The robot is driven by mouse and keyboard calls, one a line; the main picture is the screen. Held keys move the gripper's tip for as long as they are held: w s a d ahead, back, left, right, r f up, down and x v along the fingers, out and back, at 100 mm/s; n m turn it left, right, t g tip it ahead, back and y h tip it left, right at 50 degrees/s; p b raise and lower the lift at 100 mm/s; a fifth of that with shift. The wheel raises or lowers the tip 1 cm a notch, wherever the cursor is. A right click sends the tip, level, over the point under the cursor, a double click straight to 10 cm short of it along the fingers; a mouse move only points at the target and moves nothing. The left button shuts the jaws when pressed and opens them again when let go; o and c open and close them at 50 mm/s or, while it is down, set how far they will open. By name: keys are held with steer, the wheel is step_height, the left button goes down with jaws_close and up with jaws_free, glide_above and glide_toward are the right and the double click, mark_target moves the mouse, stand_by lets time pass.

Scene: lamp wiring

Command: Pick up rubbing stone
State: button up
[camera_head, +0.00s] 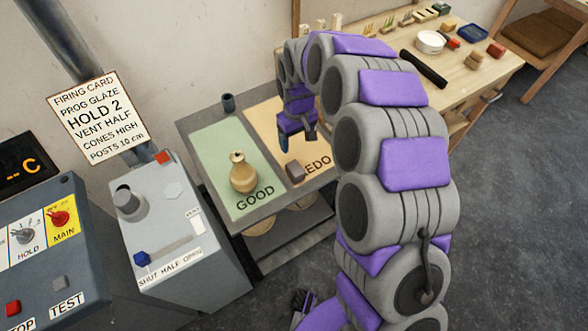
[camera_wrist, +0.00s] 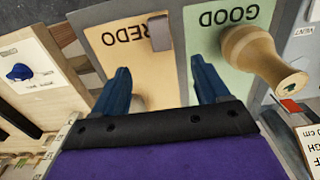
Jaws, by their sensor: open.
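A small brown-grey block, which looks like the rubbing stone (camera_head: 295,172), lies on the orange REDO area (camera_head: 266,118) near its edge with the green GOOD area. It also shows in the wrist view (camera_wrist: 160,32), at the top centre beyond the fingertips. My gripper (camera_head: 298,139) hangs above the REDO area, behind the block in the head view. In the wrist view my gripper (camera_wrist: 160,68) has its two dark blue fingers apart, with nothing between them. The block lies roughly in line with the gap and is not touched.
A tan vase (camera_head: 243,173) stands on the GOOD area (camera_head: 212,153), beside the block. A small dark cup (camera_head: 229,102) stands at the table's back edge. A grey control box (camera_head: 160,215) is at left. A wooden bench (camera_head: 470,75) with several small items stands at the back right.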

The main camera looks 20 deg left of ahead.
mark_target(295, 168)
steer(key=f+b, duration=0.1)
steer(key=f, duration=0.7)
steer(key=f+b, duration=0.1)
steer(key=f, duration=0.3)
steer(key=shift+a+b, duration=0.25)
steer(key=shift+b, duration=0.05)
steer(key=shift+d+f, duration=0.25)
steer(key=shift+f, duration=0.05)
steer(key=shift+w+f+b, duration=0.1)
steer(key=shift+f+b, duration=0.2)
steer(key=shift+f, duration=0.05)
steer(key=f, duration=0.1)
steer(key=f+b, duration=0.1)
steer(key=f, duration=0.2)
steer(key=shift+w+a+f, duration=0.1)
steer(key=shift+a+f, duration=0.1)
steer(key=shift+a, duration=0.15)
steer(key=shift+d+r, duration=0.1)
steer(key=shift+d, duration=0.15)
steer(key=c, duration=0.4)
steer(key=shift+a, duration=0.1)
steer(key=c, duration=0.8)
